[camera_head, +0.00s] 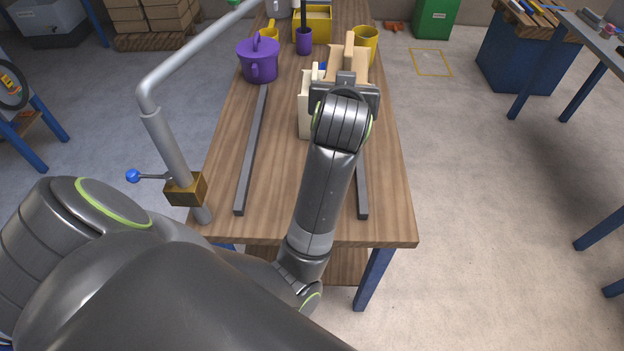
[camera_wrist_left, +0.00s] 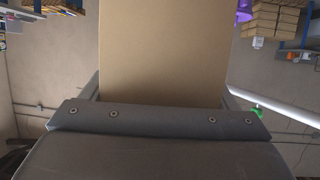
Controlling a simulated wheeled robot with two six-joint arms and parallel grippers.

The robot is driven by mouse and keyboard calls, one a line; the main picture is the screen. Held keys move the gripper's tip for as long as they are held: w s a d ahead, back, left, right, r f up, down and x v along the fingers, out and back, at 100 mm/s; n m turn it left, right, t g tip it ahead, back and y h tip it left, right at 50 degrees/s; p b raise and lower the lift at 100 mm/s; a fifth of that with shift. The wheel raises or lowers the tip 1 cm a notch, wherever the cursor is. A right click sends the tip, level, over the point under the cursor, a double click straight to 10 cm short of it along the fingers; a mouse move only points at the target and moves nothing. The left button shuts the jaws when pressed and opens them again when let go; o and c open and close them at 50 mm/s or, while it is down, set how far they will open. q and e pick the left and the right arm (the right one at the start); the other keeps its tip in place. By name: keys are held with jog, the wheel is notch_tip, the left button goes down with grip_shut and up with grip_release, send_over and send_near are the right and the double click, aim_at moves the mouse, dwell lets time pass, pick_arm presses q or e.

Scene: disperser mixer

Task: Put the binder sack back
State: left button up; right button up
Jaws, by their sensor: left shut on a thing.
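My left gripper (camera_head: 345,85) is over the middle of the wooden bench, and its fingers are largely hidden behind the wrist in the head view. It is shut on a tan, block-like thing, which I take for the binder sack (camera_head: 358,58). In the left wrist view the sack (camera_wrist_left: 165,50) is a plain tan face between the fingers. A paler cream part (camera_head: 305,112) shows left of the gripper; I cannot tell if it belongs to the same sack. Whether the sack touches the bench is hidden. My right gripper is not in view.
Two dark rails (camera_head: 252,150) lie along the bench (camera_head: 390,215), the right one partly behind my arm. A purple lidded pot (camera_head: 258,62), purple cup (camera_head: 304,41), yellow mug (camera_head: 366,40) and yellow bin (camera_head: 318,24) stand further back. A grey bent pipe (camera_head: 165,135) rises at the left edge.

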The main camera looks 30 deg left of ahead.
pick_arm(q)
jog(key=a+f+n+g+y+b, duration=0.1)
jog(key=f, duration=0.1)
jog(key=a+f+n+g+y+b, duration=0.1)
jog(key=f+n+y, duration=0.1)
jog(key=f, duration=0.1)
jog(key=a+f+n+g+y+b, duration=0.1)
jog(key=f+n, duration=0.1)
jog(key=shift+w+a+f+g+y+b, duration=0.25)
jog(key=shift+w+f+g+y+b, duration=0.05)
jog(key=shift+w+b, duration=0.05)
notch_tip(320, 180, down, 14)
jog(key=s+a+n+g+y+b, duration=0.1)
jog(key=a+n+g+y+b, duration=0.1)
jog(key=n+g, duration=0.3)
jog(key=shift+s+g+y+b, duration=0.3)
jog(key=shift+y+b, duration=0.1)
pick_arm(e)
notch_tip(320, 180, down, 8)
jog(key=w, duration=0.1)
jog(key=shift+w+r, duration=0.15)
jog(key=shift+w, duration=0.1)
pick_arm(q)
jog(key=shift+a, duration=0.1)
jog(key=o, duration=1.3)
jog(key=shift+r, duration=0.1)
jog(key=shift+r, duration=0.1)
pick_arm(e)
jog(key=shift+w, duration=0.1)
